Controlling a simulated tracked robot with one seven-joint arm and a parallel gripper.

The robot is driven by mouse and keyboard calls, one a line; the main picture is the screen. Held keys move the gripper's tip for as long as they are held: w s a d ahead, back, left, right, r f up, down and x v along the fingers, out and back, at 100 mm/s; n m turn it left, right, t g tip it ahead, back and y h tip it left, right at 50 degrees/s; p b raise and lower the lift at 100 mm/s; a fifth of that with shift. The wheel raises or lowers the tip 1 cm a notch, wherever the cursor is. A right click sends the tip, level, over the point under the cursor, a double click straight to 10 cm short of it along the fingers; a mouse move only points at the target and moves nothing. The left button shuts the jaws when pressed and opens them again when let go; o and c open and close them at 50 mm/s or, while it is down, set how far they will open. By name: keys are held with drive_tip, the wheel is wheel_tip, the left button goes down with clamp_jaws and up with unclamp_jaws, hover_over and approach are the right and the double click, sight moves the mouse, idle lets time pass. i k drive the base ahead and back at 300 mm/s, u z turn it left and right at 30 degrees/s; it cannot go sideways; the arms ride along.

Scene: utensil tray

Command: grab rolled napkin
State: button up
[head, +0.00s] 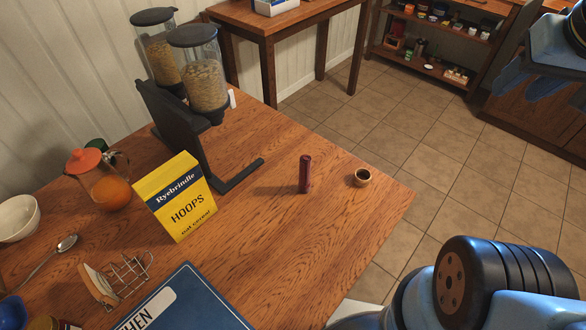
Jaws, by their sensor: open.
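A dark red upright cylinder (305,175), which looks like the rolled napkin, stands on the wooden table (270,235) near its right side in the head view. Nothing touches it. Part of my gripper (522,86) shows at the upper right edge of the head view, with blue fingers, cut off by the frame. It is open, holds nothing I can see, and is well apart from the cylinder.
A yellow cereal box (177,197) and a cereal dispenser (185,130) stand to the left.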

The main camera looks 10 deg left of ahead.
sight(304, 183)
drive_tip(key=k, duration=0.95)
drive_tip(key=u, duration=0.15)
